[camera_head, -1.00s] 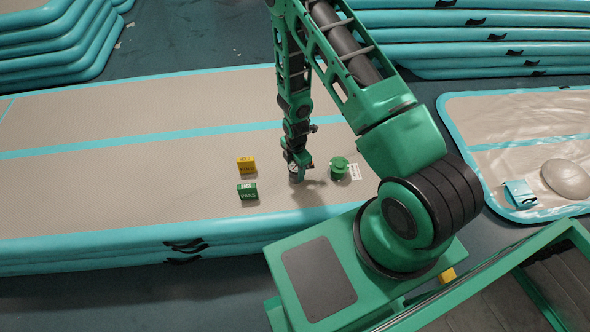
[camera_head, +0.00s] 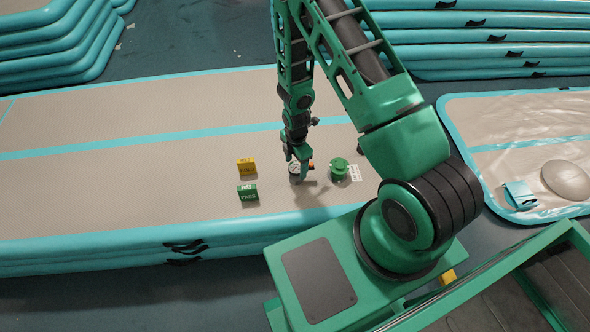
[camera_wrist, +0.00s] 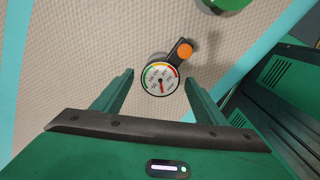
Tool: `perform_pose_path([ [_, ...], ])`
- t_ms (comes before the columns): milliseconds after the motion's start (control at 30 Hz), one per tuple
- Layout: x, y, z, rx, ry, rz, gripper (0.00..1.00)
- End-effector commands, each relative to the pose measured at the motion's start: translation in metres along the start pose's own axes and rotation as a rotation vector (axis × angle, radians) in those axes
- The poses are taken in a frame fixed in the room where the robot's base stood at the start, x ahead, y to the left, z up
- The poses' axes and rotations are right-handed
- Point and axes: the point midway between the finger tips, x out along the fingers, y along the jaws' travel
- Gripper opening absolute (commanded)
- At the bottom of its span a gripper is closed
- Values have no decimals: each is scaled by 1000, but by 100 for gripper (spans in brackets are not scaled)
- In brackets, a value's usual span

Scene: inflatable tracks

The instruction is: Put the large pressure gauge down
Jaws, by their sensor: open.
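The large pressure gauge (camera_wrist: 160,78) has a round white dial with coloured bands, a dark rim and a stem with an orange end. In the wrist view it lies beyond and between the two fingers of my gripper (camera_wrist: 160,88), which are spread apart with a gap on either side of the dial. In the head view the gauge (camera_head: 295,172) rests on the beige track, dial showing, directly below and beside my gripper (camera_head: 300,172). The arm hides part of it.
A green PASS block (camera_head: 247,192) and a yellow block (camera_head: 246,167) stand to the left. A green round item (camera_head: 339,168) and a white printed tag (camera_head: 354,172) are close on the right. The track's turquoise front edge (camera_head: 220,232) is nearby; its left part is clear.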

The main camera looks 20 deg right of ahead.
Motion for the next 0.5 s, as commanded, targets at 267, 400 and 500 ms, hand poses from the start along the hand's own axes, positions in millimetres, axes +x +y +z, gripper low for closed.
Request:
perform_pose_path([
  [267,-48,0,0,0,0,2,66],
  [400,-65,1,0,0,0,2,66],
  [500,-72,0,0,-1,0,0,66],
])
